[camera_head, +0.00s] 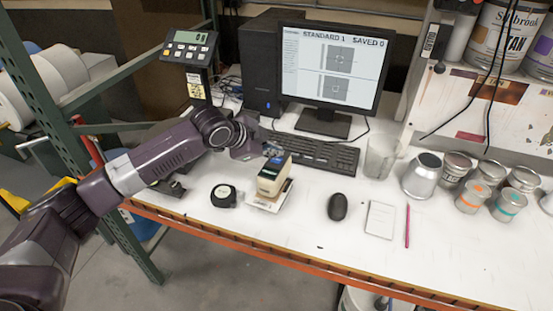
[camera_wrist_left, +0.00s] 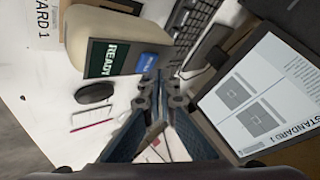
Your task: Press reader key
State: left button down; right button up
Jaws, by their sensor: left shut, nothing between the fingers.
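The reader (camera_head: 271,178) is a beige block-shaped device standing on a white card (camera_head: 266,204) on the bench. In the left wrist view the reader (camera_wrist_left: 112,27) shows a dark green screen (camera_wrist_left: 107,59) reading READY, with a blue key (camera_wrist_left: 153,63) beside it. My left gripper (camera_head: 272,150) comes in from the left and is at the reader's top, on its far side. In the left wrist view its fingers (camera_wrist_left: 160,78) are together and empty, with the tips close by the blue key. I cannot tell whether they touch it. My right gripper is out of view.
A monitor (camera_head: 331,68) reads STANDARD 1, SAVED 0. A keyboard (camera_head: 312,152) lies behind the reader. A black tape measure (camera_head: 223,196) stands left, a mouse (camera_head: 338,207) right. A display scale (camera_head: 190,46) and several cans (camera_head: 474,195) flank the area. The front bench strip is mostly clear.

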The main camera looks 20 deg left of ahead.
aim_at(275, 161)
pick_arm(q)
jog(key=shift+f, duration=0.3)
jog(key=shift+f, duration=0.35)
dwell(0.8)
jog(key=shift+r+p, duration=0.8)
jog(key=shift+p, duration=0.25)
notch_tip(275, 161, up, 5)
jog(key=p, duration=0.5)
dwell(0.3)
